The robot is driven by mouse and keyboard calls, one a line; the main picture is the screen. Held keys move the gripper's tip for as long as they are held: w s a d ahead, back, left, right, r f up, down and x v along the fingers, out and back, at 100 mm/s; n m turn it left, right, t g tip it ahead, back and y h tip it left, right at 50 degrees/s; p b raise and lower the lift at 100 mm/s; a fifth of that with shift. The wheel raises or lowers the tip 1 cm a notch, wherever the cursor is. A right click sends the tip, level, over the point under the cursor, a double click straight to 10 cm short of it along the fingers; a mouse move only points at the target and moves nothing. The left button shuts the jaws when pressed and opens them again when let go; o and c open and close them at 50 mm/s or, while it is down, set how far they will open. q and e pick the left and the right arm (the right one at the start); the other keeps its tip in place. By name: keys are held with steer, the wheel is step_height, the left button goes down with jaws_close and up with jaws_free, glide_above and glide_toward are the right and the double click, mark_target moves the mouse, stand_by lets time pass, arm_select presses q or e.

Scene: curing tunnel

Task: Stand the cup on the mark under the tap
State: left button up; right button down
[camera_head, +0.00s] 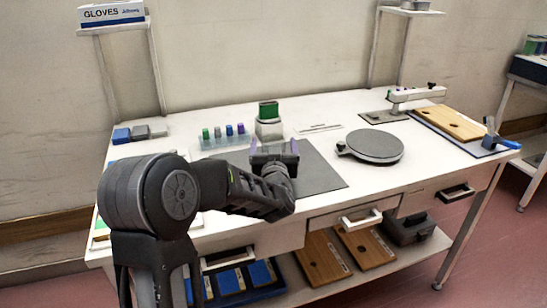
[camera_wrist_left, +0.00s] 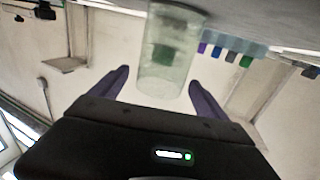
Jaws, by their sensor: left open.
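The cup (camera_wrist_left: 172,75) is clear, pale green and upside down in the left wrist view. A darker green patch shows on or through it. In the head view, a pale body with a green upper part (camera_head: 268,111) stands just beyond my left gripper and appears to be the cup. My left gripper (camera_head: 274,147) is open, its purple fingers spread. In the wrist view the cup shows between the fingers, with a gap at each side. A white arm-like fixture (camera_head: 415,94) at the back right may be the tap. I cannot make out a mark. My right gripper is not in view.
A rack of coloured vials (camera_head: 224,140) stands left of the cup. A dark mat (camera_head: 318,176) lies under my gripper. A round grey plate (camera_head: 374,146) and a wooden board (camera_head: 450,123) lie to the right. The tabletop between mat and round plate is mostly clear.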

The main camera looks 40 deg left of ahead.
arm_select(q)
steer(key=shift+c, duration=0.3)
jaws_close()
stand_by(0.9)
steer(key=shift+r, duration=0.1)
step_height(320, 180, up, 10)
steer(key=p, duration=0.1)
steer(key=shift+p, duration=0.3)
stand_by(0.8)
